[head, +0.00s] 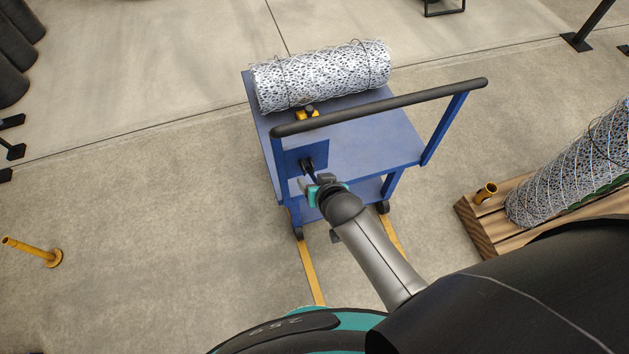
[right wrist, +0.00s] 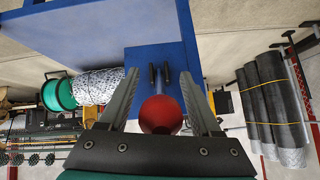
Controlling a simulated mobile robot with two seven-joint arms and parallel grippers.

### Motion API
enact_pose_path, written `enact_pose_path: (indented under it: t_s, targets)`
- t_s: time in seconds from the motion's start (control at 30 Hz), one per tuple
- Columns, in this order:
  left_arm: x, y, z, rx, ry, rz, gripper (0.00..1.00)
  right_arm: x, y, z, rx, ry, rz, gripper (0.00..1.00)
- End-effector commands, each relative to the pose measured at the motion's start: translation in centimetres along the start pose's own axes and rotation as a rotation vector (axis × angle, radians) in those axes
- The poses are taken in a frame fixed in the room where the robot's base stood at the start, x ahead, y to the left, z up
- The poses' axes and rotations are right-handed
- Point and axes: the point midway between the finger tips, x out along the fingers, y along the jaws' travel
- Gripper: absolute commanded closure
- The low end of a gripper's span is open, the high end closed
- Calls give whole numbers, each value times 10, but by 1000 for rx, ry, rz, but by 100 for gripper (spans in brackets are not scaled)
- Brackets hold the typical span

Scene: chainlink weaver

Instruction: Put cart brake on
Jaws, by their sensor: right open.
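The blue cart (head: 375,140) stands ahead of me, with a black push bar (head: 385,105) along its near side. A blue panel (head: 292,157) below the bar's left end carries a black lever fitting (head: 309,165). My right gripper (head: 314,184) is at this fitting. In the right wrist view, a round red knob (right wrist: 161,115) sits between the open fingers of my right gripper (right wrist: 159,76), with visible gaps beside it. Two dark parts (right wrist: 158,73) show on the panel beyond it. The red knob is hidden in the head view. My left gripper is not in view.
A wire mesh roll (head: 320,75) lies on the cart's far side. A wooden pallet (head: 490,215) with another mesh roll (head: 580,165) is at the right. Yellow floor lines (head: 311,275) run under the cart.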

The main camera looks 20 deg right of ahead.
Motion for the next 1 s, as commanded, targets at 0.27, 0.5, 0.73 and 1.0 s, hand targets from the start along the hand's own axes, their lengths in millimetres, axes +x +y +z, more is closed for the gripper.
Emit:
enact_pose_path:
  t_s: [0.27,0.5,0.73,1.0]
  targets:
    - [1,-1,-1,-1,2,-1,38,3,0,0,0,0,-1,35]
    - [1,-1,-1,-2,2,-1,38,3,0,0,0,0,0,54]
    - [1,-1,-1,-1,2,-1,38,3,0,0,0,0,0,80]
    - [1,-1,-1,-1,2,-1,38,3,0,0,0,0,0,100]
